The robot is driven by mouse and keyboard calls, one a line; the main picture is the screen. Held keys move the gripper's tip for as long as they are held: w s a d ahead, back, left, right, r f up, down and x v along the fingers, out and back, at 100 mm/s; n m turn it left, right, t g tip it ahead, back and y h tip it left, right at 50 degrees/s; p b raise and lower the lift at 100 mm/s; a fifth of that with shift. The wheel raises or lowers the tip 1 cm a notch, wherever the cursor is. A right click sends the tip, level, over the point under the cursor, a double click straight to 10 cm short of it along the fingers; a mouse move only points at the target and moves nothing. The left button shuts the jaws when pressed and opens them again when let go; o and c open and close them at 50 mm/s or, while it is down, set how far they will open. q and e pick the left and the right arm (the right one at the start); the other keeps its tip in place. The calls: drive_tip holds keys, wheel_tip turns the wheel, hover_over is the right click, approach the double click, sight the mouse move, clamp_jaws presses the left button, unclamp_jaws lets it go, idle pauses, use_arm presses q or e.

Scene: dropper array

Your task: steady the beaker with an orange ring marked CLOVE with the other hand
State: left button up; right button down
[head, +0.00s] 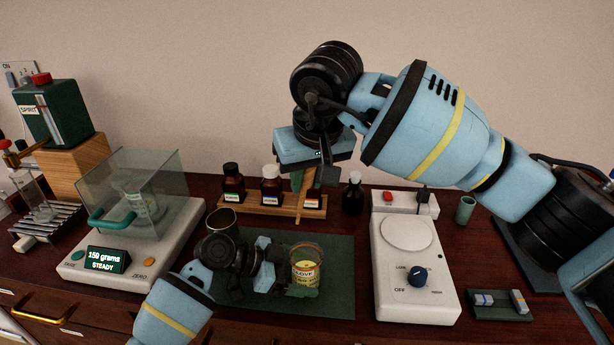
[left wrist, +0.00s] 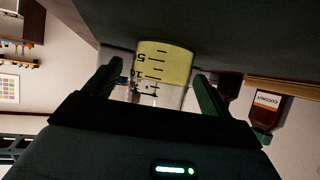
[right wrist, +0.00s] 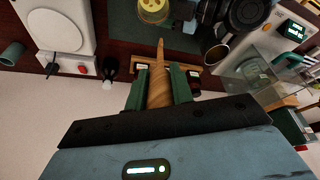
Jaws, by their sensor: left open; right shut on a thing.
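The beaker marked CLOVE (head: 306,268) stands upright on the dark green mat, with an orange rim and yellow contents. My left gripper (head: 284,274) is low at its left side. In the left wrist view the beaker (left wrist: 163,68), showing scale marks, sits ahead of and between the open fingers (left wrist: 158,80), with room at both sides. My right gripper (head: 309,180) is higher and behind, shut on a twisted wooden stick (right wrist: 158,85) that points down. The stick's tip is clear of the beaker (right wrist: 152,10). The stick's upper end is hidden.
A metal cup (head: 222,224) stands just behind my left wrist. A wooden rack (head: 262,208) with brown bottles is behind the mat (head: 340,250). A balance (head: 150,240) reading 150 grams stands left; a hot plate (head: 415,275) stands right.

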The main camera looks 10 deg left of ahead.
use_arm(q)
drive_tip(key=c, duration=0.8)
drive_tip(key=shift+c, duration=0.7)
drive_tip(key=shift+f, duration=0.2)
idle(0.6)
drive_tip(key=shift+s+f, duration=0.1)
use_arm(e)
drive_tip(key=shift+s+d+r+g+h, duration=0.35)
drive_tip(key=shift+s+r+g+h, duration=0.25)
drive_tip(key=shift+g, duration=0.3)
